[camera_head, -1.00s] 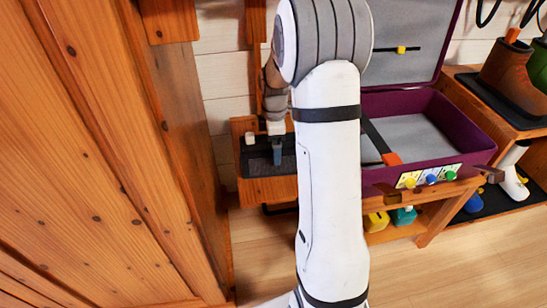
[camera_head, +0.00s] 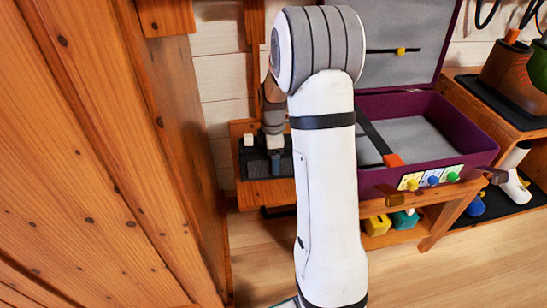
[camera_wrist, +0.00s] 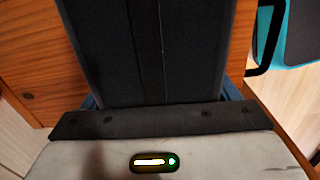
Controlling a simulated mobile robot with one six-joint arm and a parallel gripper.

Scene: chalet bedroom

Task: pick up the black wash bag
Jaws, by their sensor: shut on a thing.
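The black wash bag (camera_head: 256,164) is a dark, boxy shape on the wooden bench to the left of the open suitcase in the head view. In the wrist view the bag (camera_wrist: 160,50) fills the middle as a dark panel with a seam down its centre. My gripper (camera_wrist: 161,98) is shut on it, with bluish fingers at its two sides. In the head view my gripper (camera_head: 275,158) reaches down onto the bag, and my arm hides part of that area. I cannot tell whether the bag is clear of the wood below.
An open purple suitcase (camera_head: 469,138) with a grey lining stands right of my arm on a wooden bench (camera_head: 445,222). Boots (camera_head: 507,75) stand on a rack at the far right. A tall wooden panel (camera_head: 90,160) closes off the left.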

